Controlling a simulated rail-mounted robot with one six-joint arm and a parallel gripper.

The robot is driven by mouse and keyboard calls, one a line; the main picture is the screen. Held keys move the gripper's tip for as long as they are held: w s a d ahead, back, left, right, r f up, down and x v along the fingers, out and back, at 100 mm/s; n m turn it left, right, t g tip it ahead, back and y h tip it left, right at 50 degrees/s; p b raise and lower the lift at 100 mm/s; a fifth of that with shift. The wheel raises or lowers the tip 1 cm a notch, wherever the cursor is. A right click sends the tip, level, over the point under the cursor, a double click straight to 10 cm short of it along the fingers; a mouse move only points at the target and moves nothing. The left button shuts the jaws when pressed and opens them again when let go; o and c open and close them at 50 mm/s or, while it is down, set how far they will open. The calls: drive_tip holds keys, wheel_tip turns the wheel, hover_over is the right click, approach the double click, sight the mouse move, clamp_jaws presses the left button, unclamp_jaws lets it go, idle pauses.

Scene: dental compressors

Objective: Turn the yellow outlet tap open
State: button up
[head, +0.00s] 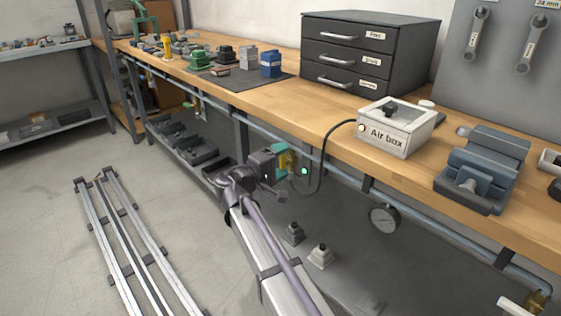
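My gripper (268,167) is at the pipe under the bench's front edge, in the middle of the head view. A small yellow part (291,159), which may be the yellow outlet tap, shows just behind and right of it, beside a teal piece (281,150). My gripper hides part of both. I cannot tell whether it touches the yellow part, how the tap is turned, or whether the fingers are open or shut. A brass-yellow fitting (537,303) also sits on the pipe at the bottom right.
A grey box with a green light (304,171) hangs right of my gripper, cabled to the Air box (397,130). The pipe (337,171) runs along the bench (330,113), with a gauge (384,218) farther right. Floor rails (124,245) lie left; open floor surrounds them.

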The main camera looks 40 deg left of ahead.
drive_tip(key=shift+o, duration=1.3)
drive_tip(key=s+a, duration=0.2)
drive_tip(key=s, duration=0.8)
drive_tip(key=shift+s, duration=0.3)
